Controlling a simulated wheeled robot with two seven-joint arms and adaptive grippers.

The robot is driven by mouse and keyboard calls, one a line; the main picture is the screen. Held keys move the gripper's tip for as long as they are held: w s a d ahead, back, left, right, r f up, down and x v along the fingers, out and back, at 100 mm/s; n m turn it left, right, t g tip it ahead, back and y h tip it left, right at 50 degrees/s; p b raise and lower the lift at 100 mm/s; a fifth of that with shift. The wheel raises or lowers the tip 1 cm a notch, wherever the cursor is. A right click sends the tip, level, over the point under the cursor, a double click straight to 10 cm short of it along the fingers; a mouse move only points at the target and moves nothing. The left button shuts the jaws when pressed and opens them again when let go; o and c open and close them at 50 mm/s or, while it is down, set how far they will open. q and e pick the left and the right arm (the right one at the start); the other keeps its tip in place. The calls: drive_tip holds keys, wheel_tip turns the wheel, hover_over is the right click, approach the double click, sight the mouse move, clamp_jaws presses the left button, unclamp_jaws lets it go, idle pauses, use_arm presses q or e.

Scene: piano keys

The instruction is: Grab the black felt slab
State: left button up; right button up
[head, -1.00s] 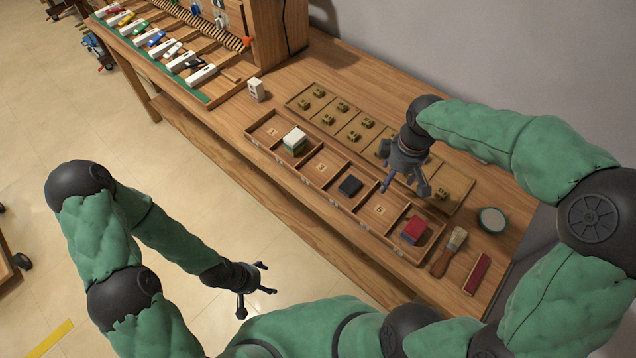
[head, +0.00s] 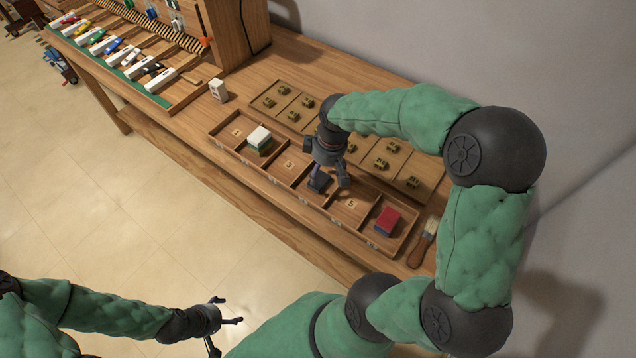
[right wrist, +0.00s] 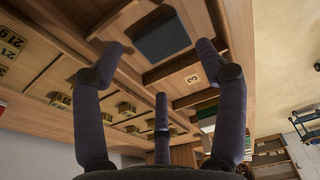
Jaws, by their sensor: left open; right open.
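The black felt slab (head: 319,182) lies in a compartment of the long wooden tray (head: 283,187), between the compartments marked 3 and 5. It also shows in the right wrist view (right wrist: 161,38), flat on the compartment floor beyond the fingertips. My right gripper (head: 327,183) is open above that compartment, with its fingers spread around the slab and partly covering it in the head view. I cannot tell whether a finger touches it. My left gripper (head: 226,318) is open and empty, away from the bench at the bottom of the head view.
Other compartments hold a white and green block stack (head: 259,138) and a red and blue stack (head: 387,220). A board with small brass pieces (head: 381,164) lies behind the tray. A brush (head: 424,243) lies at the right, and a white block (head: 218,90) stands at the left.

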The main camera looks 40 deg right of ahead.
sight(319, 180)
drive_tip(key=shift+w+a+f+b, duration=0.15)
drive_tip(key=shift+f+b, duration=0.3)
drive_tip(key=shift+f, duration=0.45)
drive_tip(key=shift+w+f+b, duration=0.1)
drive_tip(key=shift+f+b, duration=0.35)
drive_tip(key=shift+f, duration=0.5)
drive_tip(key=shift+w+a+f+b, duration=0.15)
drive_tip(key=shift+f+b, duration=0.3)
drive_tip(key=shift+f, duration=0.45)
drive_tip(key=shift+r, duration=0.1)
drive_tip(key=c, duration=0.7)
